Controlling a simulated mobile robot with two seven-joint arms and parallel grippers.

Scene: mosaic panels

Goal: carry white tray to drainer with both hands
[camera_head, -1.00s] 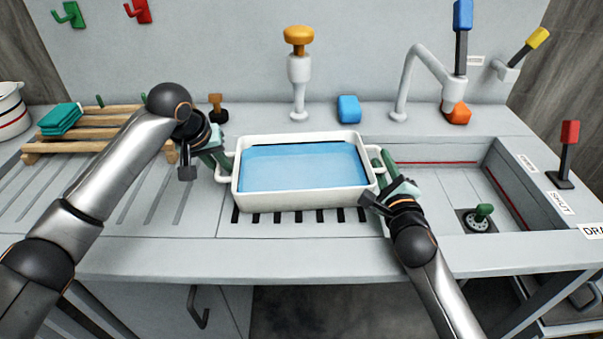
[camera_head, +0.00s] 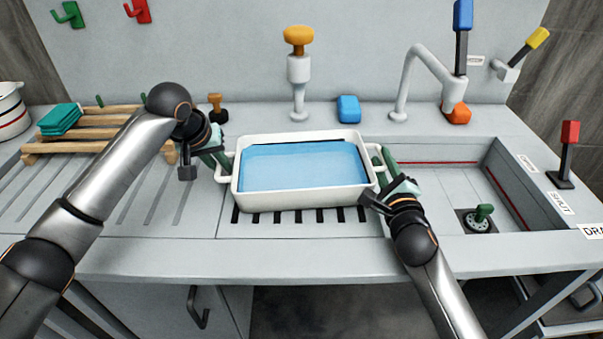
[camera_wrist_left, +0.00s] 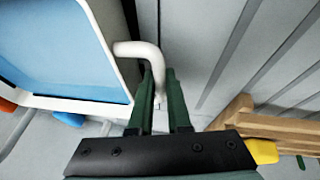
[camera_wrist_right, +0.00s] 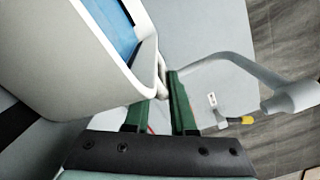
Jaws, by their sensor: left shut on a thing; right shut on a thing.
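The white tray (camera_head: 300,200), with blue water-like filling (camera_head: 303,167), is over the slotted grate in the middle of the counter and looks level. My left gripper (camera_head: 222,160) is shut on its left handle; in the left wrist view the green fingers (camera_wrist_left: 160,95) close around the white handle (camera_wrist_left: 138,50). My right gripper (camera_head: 380,168) is shut on the right handle; in the right wrist view its fingers (camera_wrist_right: 160,105) are at the handle (camera_wrist_right: 161,82), mostly hidden. I cannot tell whether the tray touches the grate. The grooved counter (camera_head: 150,210) at left may be the drainer.
A wooden rack (camera_head: 95,130) with teal cloths (camera_head: 60,118) stands at the far left. A blue block (camera_head: 348,109), an orange-topped post (camera_head: 299,75) and a faucet (camera_head: 405,85) are behind the tray. A sink basin with a green plug (camera_head: 482,213) is at right.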

